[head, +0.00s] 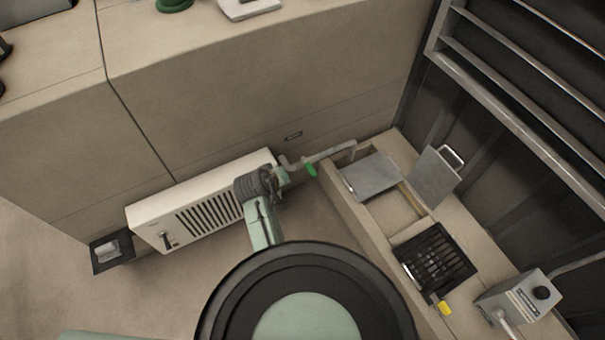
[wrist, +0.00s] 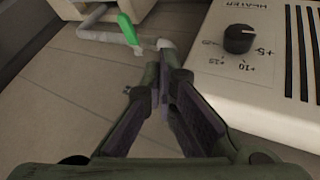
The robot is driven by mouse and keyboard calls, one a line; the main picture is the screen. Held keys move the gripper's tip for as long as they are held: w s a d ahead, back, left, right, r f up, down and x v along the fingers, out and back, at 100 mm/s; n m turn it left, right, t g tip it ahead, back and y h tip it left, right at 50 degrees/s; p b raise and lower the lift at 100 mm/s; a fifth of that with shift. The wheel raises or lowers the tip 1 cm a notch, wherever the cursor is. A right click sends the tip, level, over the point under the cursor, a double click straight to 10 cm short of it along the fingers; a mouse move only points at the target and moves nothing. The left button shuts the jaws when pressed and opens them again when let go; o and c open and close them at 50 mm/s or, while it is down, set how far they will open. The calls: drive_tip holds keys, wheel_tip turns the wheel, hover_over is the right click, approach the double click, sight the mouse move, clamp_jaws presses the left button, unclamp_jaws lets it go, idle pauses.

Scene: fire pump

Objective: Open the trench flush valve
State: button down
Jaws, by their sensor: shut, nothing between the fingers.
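A pipe (head: 330,153) runs low along the back wall to the trench, with a green lever (head: 310,169) on it. I take this lever as the trench flush valve's handle. In the wrist view the green lever (wrist: 128,29) stands slanted across the grey pipe (wrist: 96,35), at the upper left. My gripper (head: 276,181) is left of the lever, near the pipe's left end. In the wrist view its fingers (wrist: 166,62) are shut and empty. They point toward the pipe's pale end and are apart from the lever. Part of the gripper is hidden in the head view.
A white heater (head: 190,212) with a black knob (wrist: 238,39) stands close on the gripper's left in the head view. The trench (head: 395,212) has lifted plates and a dark grate (head: 436,257). A grey box (head: 518,298) stands at the right.

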sight(309, 167)
drive_tip(key=shift+s+f, duration=0.55)
drive_tip(key=shift+f, duration=0.1)
drive_tip(key=w+d+f, duration=0.5)
drive_tip(key=w+f, duration=0.2)
drive_tip(key=f, duration=0.1)
drive_tip(key=shift+w+d, duration=0.35)
drive_tip(key=shift+d, duration=0.05)
drive_tip(key=shift+d, duration=0.1)
drive_tip(key=shift+d+n+p, duration=0.15)
drive_tip(key=shift+n+p, duration=0.25)
drive_tip(key=shift+p, duration=0.05)
